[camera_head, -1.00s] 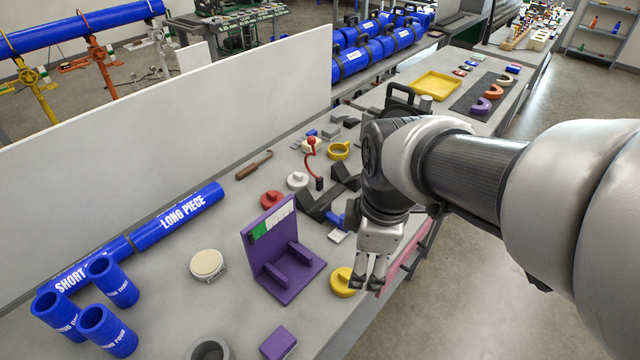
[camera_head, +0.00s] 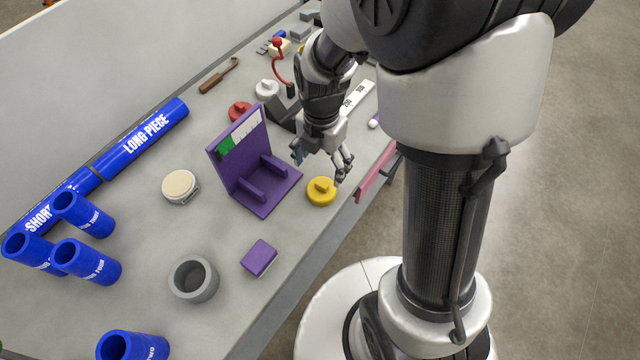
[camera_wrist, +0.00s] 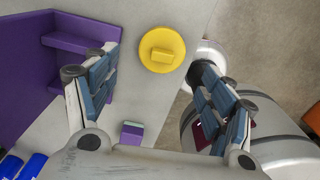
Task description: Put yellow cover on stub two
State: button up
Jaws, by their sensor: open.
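The yellow cover (camera_head: 321,191), a round disc with a raised block handle, lies on the bench near its front edge, right of the purple stand. My gripper (camera_head: 322,166) is open and empty above and just behind it. In the wrist view the yellow cover (camera_wrist: 162,49) shows between and slightly beyond the open fingertips. A blue stub (camera_head: 133,346) stands upright at the lower left, cut by the frame edge; its label is only partly readable and may be stub two. Several other blue stubs (camera_head: 86,262) stand upright farther left, with open tops.
The purple stand (camera_head: 264,204) is close left of my gripper. A grey ring-shaped cup (camera_head: 193,279), a purple block (camera_head: 258,258) and a cream round pad (camera_head: 180,186) lie between cover and stubs. Red (camera_head: 239,112) and white (camera_head: 266,89) covers lie behind.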

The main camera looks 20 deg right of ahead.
aim_at(322, 185)
notch_tip(322, 185, down, 3)
jog(key=shift+f+b, duration=0.1)
jog(key=shift+b, duration=0.25)
jog(key=f, duration=0.1)
jog(key=f+b, duration=0.1)
jog(key=f, duration=0.1)
jog(key=f+b, duration=0.1)
jog(key=shift+s+f, duration=0.25)
jog(key=shift+s, duration=0.15)
jog(key=shift+w+f, duration=0.1)
jog(key=shift+f, duration=0.25)
jog(key=shift+c, duration=0.3)
jog(key=c, duration=0.7)
